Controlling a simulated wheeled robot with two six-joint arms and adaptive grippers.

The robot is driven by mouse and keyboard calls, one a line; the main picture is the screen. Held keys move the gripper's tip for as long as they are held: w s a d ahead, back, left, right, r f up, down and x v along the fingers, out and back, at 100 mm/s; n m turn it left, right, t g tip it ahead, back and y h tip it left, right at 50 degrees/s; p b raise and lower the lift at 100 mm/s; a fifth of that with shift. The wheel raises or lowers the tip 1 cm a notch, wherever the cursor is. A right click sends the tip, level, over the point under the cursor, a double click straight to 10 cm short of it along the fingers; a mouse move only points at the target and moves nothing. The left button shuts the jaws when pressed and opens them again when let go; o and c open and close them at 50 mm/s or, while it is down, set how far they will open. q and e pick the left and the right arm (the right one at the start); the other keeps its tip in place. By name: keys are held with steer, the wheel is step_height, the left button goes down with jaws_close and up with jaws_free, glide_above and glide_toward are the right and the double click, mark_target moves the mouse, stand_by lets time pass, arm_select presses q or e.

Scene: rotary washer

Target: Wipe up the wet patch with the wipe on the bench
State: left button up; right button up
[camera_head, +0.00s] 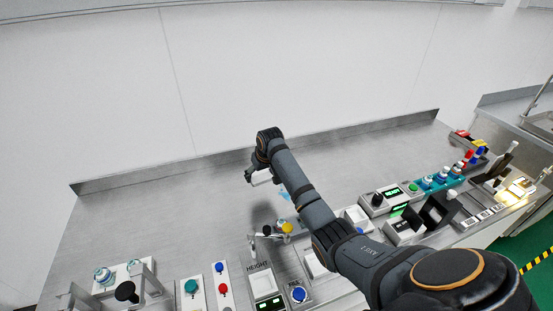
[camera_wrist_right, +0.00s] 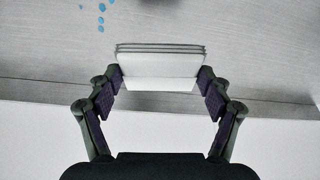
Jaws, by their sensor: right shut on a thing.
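My right gripper (camera_head: 256,175) is over the back of the bench and is shut on the wipe (camera_head: 262,177), a white folded pad. In the right wrist view the wipe (camera_wrist_right: 160,66) sits between the two fingertips of the gripper (camera_wrist_right: 160,88), with its layered edge facing up the picture. The wet patch (camera_head: 285,196) shows as a bit of light blue on the bench, partly hidden by my right arm. In the right wrist view blue drops (camera_wrist_right: 101,19) lie at the top, apart from the wipe. My left gripper is not in view.
The steel bench (camera_head: 150,222) has free room at its left and back. A raised back edge (camera_head: 120,180) runs along the wall. Panels with buttons (camera_head: 191,287), a HEIGHT panel (camera_head: 263,283) and a green READY display (camera_head: 393,193) line the front and right.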

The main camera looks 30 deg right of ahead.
steer(key=m+p, duration=0.1)
steer(key=m, duration=0.1)
glide_above(281, 189)
steer(key=w, duration=0.3)
steer(key=shift+h, duration=0.4)
steer(key=f+b, duration=0.6)
steer(key=f, duration=0.1)
steer(key=shift+s+d+b, duration=0.2)
steer(key=shift+d+b, duration=0.05)
steer(key=shift+b, duration=0.1)
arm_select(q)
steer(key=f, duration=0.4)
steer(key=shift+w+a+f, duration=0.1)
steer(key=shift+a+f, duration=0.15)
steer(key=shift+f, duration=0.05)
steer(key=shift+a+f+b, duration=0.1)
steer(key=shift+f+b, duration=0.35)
arm_select(e)
steer(key=shift+f, duration=0.95)
